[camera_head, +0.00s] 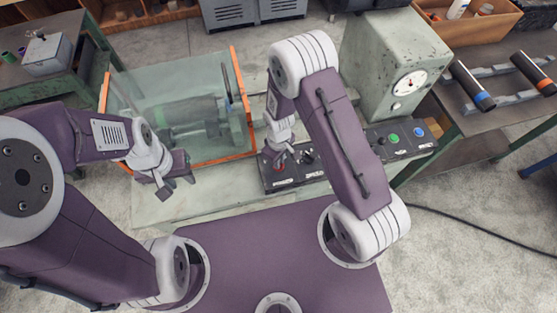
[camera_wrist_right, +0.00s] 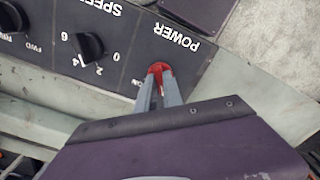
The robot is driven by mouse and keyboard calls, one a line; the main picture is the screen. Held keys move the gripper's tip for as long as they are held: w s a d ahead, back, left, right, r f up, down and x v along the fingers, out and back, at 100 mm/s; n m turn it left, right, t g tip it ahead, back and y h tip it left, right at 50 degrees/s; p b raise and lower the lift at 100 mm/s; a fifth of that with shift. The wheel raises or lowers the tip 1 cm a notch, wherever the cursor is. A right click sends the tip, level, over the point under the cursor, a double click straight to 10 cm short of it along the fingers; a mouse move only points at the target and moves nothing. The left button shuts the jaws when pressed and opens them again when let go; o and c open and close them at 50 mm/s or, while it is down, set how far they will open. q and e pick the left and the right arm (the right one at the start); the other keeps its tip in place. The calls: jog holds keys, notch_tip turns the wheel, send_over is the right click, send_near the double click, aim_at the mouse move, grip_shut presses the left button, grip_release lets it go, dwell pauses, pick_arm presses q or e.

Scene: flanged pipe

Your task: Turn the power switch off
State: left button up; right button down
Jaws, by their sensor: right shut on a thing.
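The red power switch (camera_wrist_right: 160,68) shows in the right wrist view below the printed word POWER, at the edge of the dark control panel (camera_wrist_right: 120,60). My right gripper (camera_wrist_right: 163,84) is shut on the red switch; its two grey fingers stand on either side of it and hide part of it. In the head view my right gripper (camera_head: 278,160) reaches down to the left end of the control panel (camera_head: 310,176), where a bit of red shows. Which way the switch is turned cannot be told. My left gripper (camera_head: 177,182) hangs over the bench, away from the panel; its jaws are too small to judge.
A black speed knob (camera_wrist_right: 90,46) sits beside the switch. A clear orange-edged guard (camera_head: 185,85) stands behind my left gripper. A green machine housing with a dial (camera_head: 410,82) and green and blue buttons (camera_head: 393,138) stand at the right.

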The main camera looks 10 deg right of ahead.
jog(key=shift+w+r+n, duration=0.15)
jog(key=shift+w+n, duration=0.1)
jog(key=shift+n, duration=0.55)
jog(key=c, duration=1.5)
grip_release()
jog(key=shift+s, duration=0.15)
notch_tip(320, 180, up, 9)
jog(key=shift+b, duration=0.4)
